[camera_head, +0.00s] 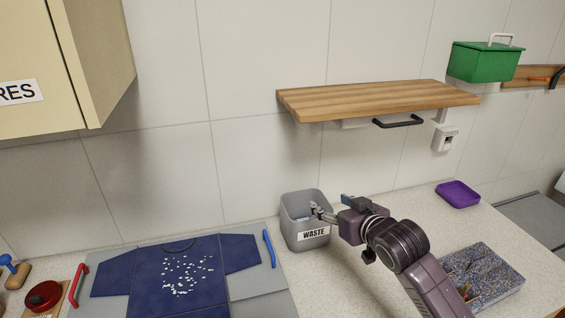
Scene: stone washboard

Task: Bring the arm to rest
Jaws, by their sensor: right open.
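My right arm comes in from the lower right. Its gripper (316,211) is open, with its fingertips at the right side of the grey waste bin (307,240), over or in front of its rim. I cannot tell whether it touches the bin. Nothing shows between the fingers. My left gripper is out of view.
A wooden shelf (380,98) with a black handle hangs above the arm, and a beige cabinet (60,65) at upper left. A navy shirt (150,275) with white bits lies on a grey board. A purple tray (458,194) and a speckled slab (485,275) are right.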

